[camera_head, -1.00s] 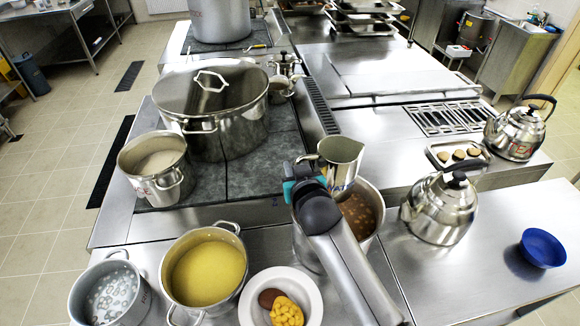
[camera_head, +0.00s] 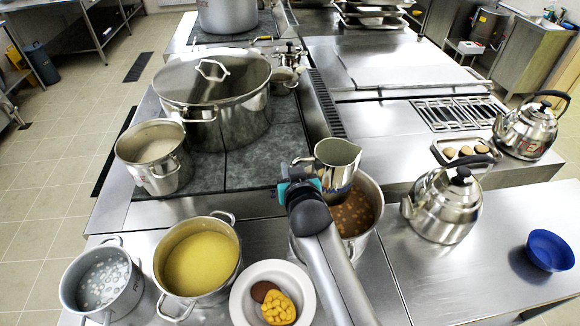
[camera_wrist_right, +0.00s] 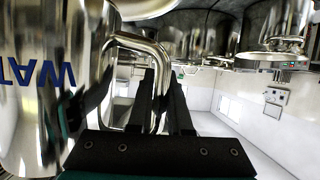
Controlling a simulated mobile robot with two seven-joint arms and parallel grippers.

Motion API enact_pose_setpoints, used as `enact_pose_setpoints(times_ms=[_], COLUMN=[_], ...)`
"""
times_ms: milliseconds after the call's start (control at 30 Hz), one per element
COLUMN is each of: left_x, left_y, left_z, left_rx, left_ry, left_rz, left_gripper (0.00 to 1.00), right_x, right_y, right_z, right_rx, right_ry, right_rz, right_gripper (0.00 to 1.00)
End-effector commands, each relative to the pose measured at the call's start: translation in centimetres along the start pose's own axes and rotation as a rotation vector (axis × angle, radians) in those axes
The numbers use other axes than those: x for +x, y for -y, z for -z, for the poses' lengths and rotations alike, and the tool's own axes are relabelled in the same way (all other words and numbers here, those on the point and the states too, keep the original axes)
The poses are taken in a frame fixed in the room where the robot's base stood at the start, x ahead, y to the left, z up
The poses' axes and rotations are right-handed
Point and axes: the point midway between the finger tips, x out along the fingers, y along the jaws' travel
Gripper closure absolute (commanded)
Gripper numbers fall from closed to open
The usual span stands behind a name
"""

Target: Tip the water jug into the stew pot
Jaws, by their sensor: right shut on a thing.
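The water jug (camera_head: 338,155) is a shiny metal jug held above the back part of the stew pot's opening in the head view. It looks about upright. The stew pot (camera_head: 374,228) is a metal pot with brown, lumpy stew, standing on the counter and partly hidden by the jug and my right arm. My right gripper (camera_head: 308,168) is shut on the jug's handle, at the jug's left side. In the right wrist view, the jug (camera_wrist_right: 40,120) shows blue lettering upside down, with its handle (camera_wrist_right: 152,48) at my fingers (camera_wrist_right: 160,90). My left gripper is not in view.
Near the stew pot are a plate of food (camera_head: 242,302), a pot of yellow soup (camera_head: 228,262), and a grey pot (camera_head: 126,300). A kettle (camera_head: 440,215) stands close on the right, with a blue bowl (camera_head: 548,250) beyond. A large lidded pot (camera_head: 235,120) is on the stove.

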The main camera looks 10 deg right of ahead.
Motion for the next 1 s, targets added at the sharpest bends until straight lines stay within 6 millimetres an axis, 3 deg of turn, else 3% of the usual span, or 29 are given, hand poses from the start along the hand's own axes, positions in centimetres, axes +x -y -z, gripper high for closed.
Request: enact_pose_setpoints(times_ms=[33, 333, 667, 1000], left_x=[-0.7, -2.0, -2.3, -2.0], left_y=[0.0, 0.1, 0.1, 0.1], left_z=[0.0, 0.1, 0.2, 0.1], left_rx=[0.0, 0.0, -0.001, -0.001], left_ry=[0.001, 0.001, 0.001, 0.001], left_rz=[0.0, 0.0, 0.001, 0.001], left_gripper=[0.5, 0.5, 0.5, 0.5], right_x=[-0.3, -1.4, -2.4, -3.3], right_y=[0.0, 0.5, 0.9, -0.5], right_z=[1.3, 3.7, 6.1, 8.3], right_rx=[0.029, 0.206, 0.4, 0.689], right_ry=[-0.012, -0.013, -0.013, -0.013], right_rz=[0.013, 0.089, 0.171, 0.29], right_gripper=[1.0, 1.0, 1.0, 1.0])
